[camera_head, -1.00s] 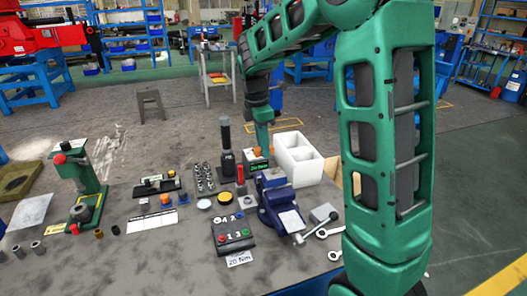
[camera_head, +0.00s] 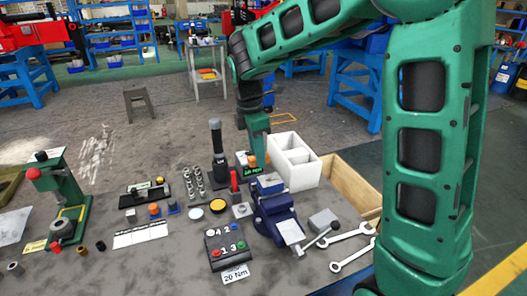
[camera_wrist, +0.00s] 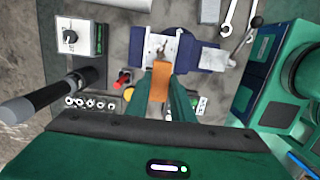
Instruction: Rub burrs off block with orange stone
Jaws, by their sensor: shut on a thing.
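My gripper (camera_wrist: 170,100) is shut on the orange stone (camera_wrist: 161,82), which sticks out past the fingertips. In the wrist view, its far end points at a pale metal block (camera_wrist: 163,46) in the blue vise (camera_wrist: 206,57). The stone's tip looks close to the block's edge; I cannot tell whether they touch. In the head view, my gripper (camera_head: 257,140) hangs upright behind the vise (camera_head: 270,204), and the orange stone (camera_head: 252,161) shows small below it. Burrs are too small to make out.
A white divided bin (camera_head: 293,165) stands close behind the vise. Wrenches (camera_head: 350,255) and a grey block (camera_head: 322,219) lie to its right.

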